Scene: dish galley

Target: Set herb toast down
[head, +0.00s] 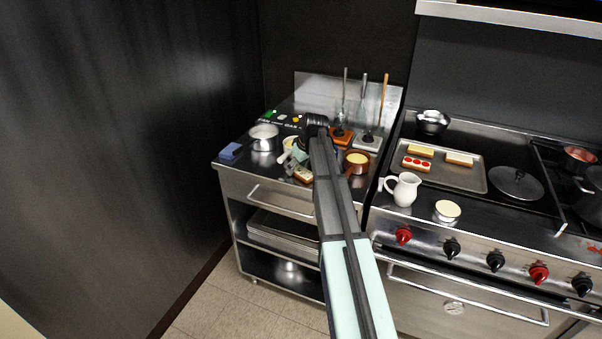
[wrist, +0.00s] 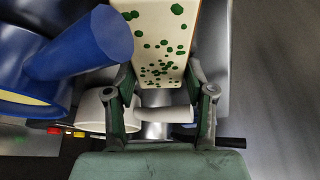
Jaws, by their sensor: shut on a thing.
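The herb toast (wrist: 158,40), a pale slice dotted with green, is between my gripper's fingers (wrist: 160,84) in the wrist view. My gripper is shut on it, and the toast reaches out past the fingertips. In the head view the toast (head: 303,175) shows near the front edge of the left steel counter, beside my gripper (head: 297,163). My arm hides part of the counter behind it. I cannot tell whether the toast touches the counter.
A saucepan (head: 264,139) and a blue block (head: 230,151) stand to the left, a copper pan (head: 357,162) to the right. A blue handle (wrist: 82,45) and a white cup-like piece (wrist: 94,110) lie close by. A tray (head: 481,179) with other toasts sits on the stove.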

